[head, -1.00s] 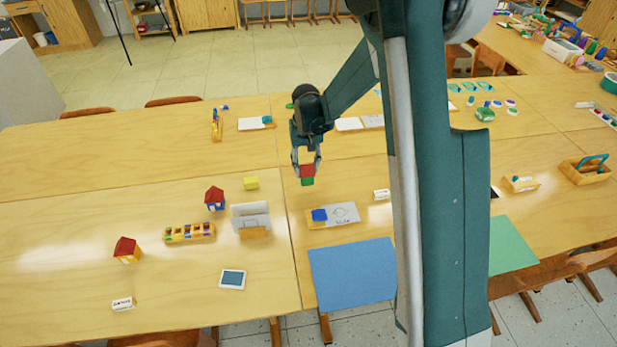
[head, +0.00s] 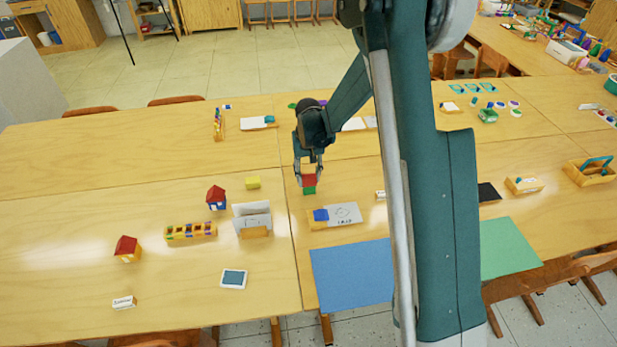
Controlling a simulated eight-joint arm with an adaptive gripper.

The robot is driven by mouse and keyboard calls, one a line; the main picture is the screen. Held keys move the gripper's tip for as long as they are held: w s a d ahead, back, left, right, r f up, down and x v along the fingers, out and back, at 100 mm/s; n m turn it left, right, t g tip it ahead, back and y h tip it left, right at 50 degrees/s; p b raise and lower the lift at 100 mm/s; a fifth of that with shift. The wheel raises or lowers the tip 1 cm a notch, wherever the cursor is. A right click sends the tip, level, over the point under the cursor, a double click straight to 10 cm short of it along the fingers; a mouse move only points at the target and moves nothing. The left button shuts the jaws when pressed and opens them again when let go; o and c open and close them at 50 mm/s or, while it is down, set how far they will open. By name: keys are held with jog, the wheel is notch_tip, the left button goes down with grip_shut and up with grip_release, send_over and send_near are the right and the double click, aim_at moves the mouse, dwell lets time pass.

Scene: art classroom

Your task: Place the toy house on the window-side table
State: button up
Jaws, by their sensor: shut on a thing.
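My gripper (head: 308,173) is shut on a toy house (head: 309,188) with a red roof and a green body. The house hangs below the fingers over the near wooden table (head: 350,222); I cannot tell whether its base touches the table. Another toy house (head: 216,199), red-roofed with a blue body, stands to the left. A third toy house (head: 127,250), red-roofed with a yellow body, stands farther left. No window shows, so I cannot tell which table is the window-side one.
The table's left back is largely clear. My arm hides part of the table.

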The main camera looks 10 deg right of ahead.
jog(key=shift+f, duration=0.15)
jog(key=o, duration=0.9)
notch_tip(320, 180, up, 12)
jog(key=shift+r+p, duration=0.15)
jog(key=shift+p, duration=0.55)
dwell(0.4)
jog(key=shift+r, duration=0.1)
